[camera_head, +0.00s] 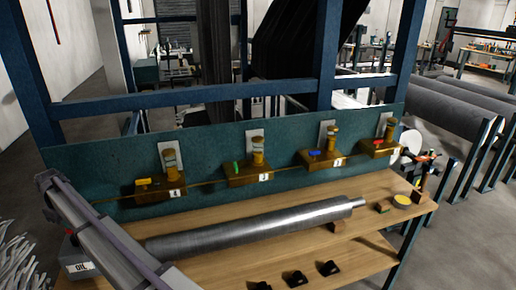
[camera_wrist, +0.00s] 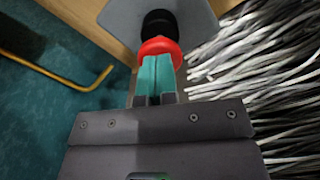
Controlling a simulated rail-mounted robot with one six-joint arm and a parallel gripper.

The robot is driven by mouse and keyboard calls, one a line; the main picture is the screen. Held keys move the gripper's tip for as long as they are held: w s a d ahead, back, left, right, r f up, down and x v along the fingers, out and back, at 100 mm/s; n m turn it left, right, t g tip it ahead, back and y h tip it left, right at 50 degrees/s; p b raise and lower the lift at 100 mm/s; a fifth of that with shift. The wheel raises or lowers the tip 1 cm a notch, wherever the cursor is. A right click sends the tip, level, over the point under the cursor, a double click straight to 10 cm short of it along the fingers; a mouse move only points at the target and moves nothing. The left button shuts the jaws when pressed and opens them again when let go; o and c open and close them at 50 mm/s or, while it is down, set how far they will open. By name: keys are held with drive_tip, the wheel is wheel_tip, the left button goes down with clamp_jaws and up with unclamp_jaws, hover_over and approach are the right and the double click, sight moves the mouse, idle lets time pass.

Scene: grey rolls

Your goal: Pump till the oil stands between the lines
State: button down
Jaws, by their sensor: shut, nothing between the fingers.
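The oil pump box (camera_head: 78,267), labelled OIL, stands at the bench's left end, mostly hidden behind a grey arm link. Its red knob (camera_head: 72,233) shows only as a small patch. In the wrist view the red knob (camera_wrist: 158,46) has a black part beyond it. My gripper (camera_wrist: 157,62) is shut and empty, its teal fingertips right at the knob; I cannot tell if they touch. Several brass oilers stand along the green panel. Oiler 4 (camera_head: 160,189) has a paler glass (camera_head: 170,159); oiler 3 (camera_head: 249,176) looks amber. Lines and oil levels are too small to read.
A long metal roll (camera_head: 255,227) lies across the wooden bench (camera_head: 230,262). Black blocks (camera_head: 294,279) lie at the front edge. A yellow round tin (camera_head: 402,200) is at the right. A brass pipe (camera_wrist: 65,78) and grey strands (camera_wrist: 255,60) flank my gripper.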

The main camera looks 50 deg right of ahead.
wheel_tip(320, 180, up, 7)
drive_tip(key=p, duration=0.5)
drive_tip(key=shift+f+p, duration=0.15)
drive_tip(key=shift+p, duration=0.25)
drive_tip(key=shift+f, duration=0.1)
drive_tip(key=shift+f, duration=0.1)
